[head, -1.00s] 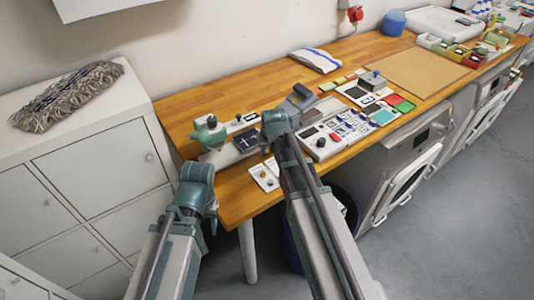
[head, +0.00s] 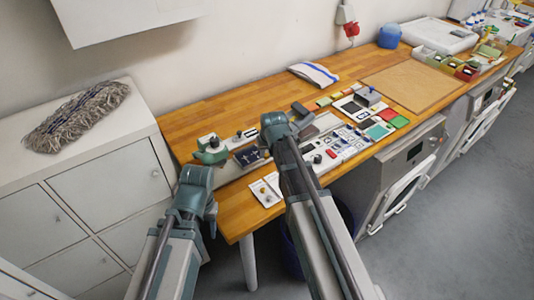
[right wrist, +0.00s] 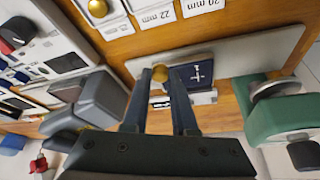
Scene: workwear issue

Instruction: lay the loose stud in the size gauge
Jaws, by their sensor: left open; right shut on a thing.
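In the right wrist view my right gripper (right wrist: 160,85) is shut on a small gold-coloured round stud (right wrist: 160,73), held between its fingertips above the bench. A white card with size labels, which looks like the size gauge (right wrist: 155,15), is at the top edge of that view. It reads 22 mm and 20 mm, and a gold round piece (right wrist: 98,8) sits beside the labels. In the head view the card (head: 258,190) lies at the bench's front edge. My left gripper (head: 198,190) is open, in front of the bench; its fingertips are mostly hidden.
A green press-like tool (head: 211,152) and a dark blue piece with a white cross (right wrist: 203,72) are nearby. A grey block (right wrist: 98,98) stands beside the right gripper. A panel with several coloured parts (head: 330,148) lies to the right. A brown mat (head: 410,85) is farther right.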

